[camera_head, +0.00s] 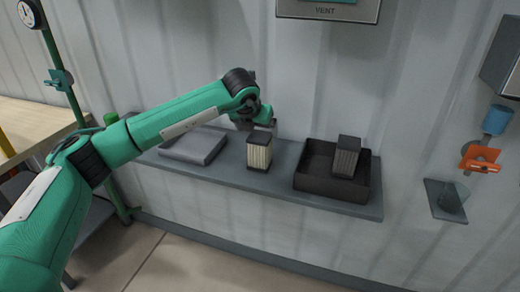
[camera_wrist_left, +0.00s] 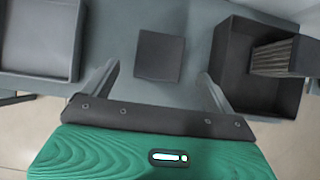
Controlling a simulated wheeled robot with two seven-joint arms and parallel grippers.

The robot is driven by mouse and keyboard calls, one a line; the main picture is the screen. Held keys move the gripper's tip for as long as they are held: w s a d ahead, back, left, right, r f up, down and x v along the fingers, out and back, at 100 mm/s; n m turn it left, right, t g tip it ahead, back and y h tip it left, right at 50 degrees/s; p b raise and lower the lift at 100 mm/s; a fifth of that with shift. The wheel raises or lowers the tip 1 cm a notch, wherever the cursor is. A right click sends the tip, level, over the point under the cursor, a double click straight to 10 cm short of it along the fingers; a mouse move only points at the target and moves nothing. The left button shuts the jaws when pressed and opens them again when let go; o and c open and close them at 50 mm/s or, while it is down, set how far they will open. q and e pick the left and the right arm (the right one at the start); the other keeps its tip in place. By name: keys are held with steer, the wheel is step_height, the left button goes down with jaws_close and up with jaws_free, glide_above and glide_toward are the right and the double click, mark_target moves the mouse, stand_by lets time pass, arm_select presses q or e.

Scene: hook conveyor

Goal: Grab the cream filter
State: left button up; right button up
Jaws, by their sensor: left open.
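The cream filter (camera_head: 258,154) stands upright on the grey shelf, with a dark top and pleated cream sides. In the left wrist view its dark square top (camera_wrist_left: 159,56) shows between and beyond the two fingers. My left gripper (camera_head: 262,124) is just above and behind the filter in the head view. In the left wrist view the left gripper (camera_wrist_left: 158,88) is open, its fingers spread wider than the filter, with nothing between the tips that I can see touching. My right gripper is not in view.
A black bin (camera_head: 326,183) to the right holds a dark grey filter (camera_head: 346,158). A grey flat tray (camera_head: 194,146) lies on the left of the shelf (camera_head: 225,172). A corrugated wall stands close behind. An orange valve (camera_head: 480,158) is at far right.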

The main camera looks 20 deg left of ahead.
mark_target(259, 137)
arm_select(q)
steer(key=p+x, duration=0.2)
steer(key=x, duration=0.3)
steer(key=shift+a+f, duration=0.1)
steer(key=shift+f, duration=0.15)
steer(key=shift+w+f, duration=0.1)
steer(key=shift+f, duration=0.2)
steer(key=c, duration=1.4)
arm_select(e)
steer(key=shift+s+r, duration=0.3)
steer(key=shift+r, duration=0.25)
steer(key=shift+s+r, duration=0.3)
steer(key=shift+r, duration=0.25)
arm_select(q)
steer(key=shift+r, duration=0.15)
steer(key=shift+c, duration=0.2)
